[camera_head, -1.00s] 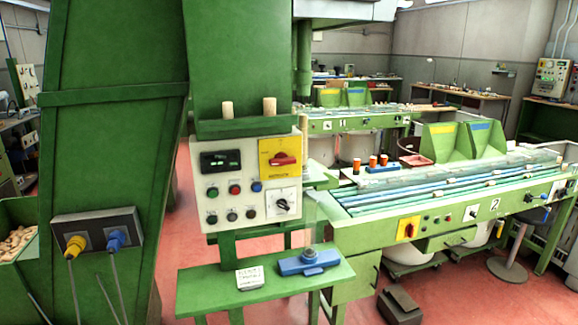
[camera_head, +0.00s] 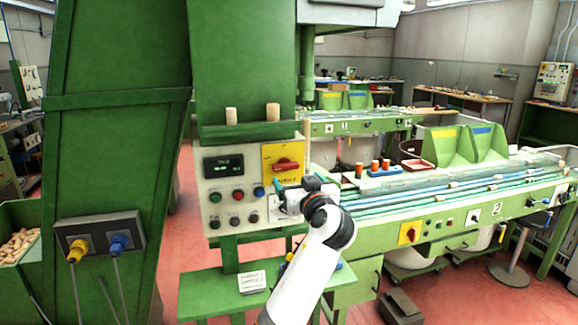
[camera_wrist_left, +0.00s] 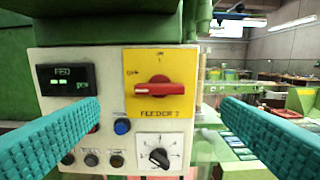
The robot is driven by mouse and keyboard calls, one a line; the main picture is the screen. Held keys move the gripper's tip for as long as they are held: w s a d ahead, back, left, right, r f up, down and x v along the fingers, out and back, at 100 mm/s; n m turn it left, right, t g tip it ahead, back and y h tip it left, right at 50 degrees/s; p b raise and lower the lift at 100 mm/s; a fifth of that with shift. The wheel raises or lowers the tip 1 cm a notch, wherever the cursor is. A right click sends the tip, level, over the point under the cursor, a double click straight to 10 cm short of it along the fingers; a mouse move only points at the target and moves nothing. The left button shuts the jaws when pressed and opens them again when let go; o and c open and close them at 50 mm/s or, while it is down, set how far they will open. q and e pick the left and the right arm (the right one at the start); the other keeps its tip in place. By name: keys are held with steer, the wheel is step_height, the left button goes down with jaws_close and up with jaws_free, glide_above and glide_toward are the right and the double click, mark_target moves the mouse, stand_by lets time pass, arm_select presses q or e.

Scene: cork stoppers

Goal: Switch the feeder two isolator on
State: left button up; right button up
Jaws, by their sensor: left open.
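The feeder isolator is a red rotary handle (camera_head: 287,164) on a yellow plate (camera_head: 269,152), at the upper right of a pale control panel (camera_head: 215,220). In the left wrist view the red handle (camera_wrist_left: 160,90) lies roughly horizontal. The plate's label starts with "FEEDER"; its last character is unclear, and small marks stand above and left of the handle. My left gripper (camera_head: 296,184) is open and empty in front of the panel, just below and right of the handle. Its teal fingers (camera_wrist_left: 160,108) stand apart on either side of the handle, not touching it. My right gripper is out of view.
Below the isolator are a black selector knob (camera_wrist_left: 159,157), a blue button (camera_wrist_left: 122,127) and other buttons. A display (camera_head: 223,166) is at upper left. A second yellow plate with a red switch (camera_head: 409,232) is on the conveyor bench. A shelf with a card (camera_head: 252,281) is below.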

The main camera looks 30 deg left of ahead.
mark_target(287, 167)
arm_select(q)
steer(key=p+x, duration=0.3)
steer(key=x, duration=0.4)
steer(key=shift+w+a+r, duration=0.1)
steer(key=shift+w+a, duration=0.4)
steer(key=shift+a, duration=0.05)
steer(key=c, duration=1)
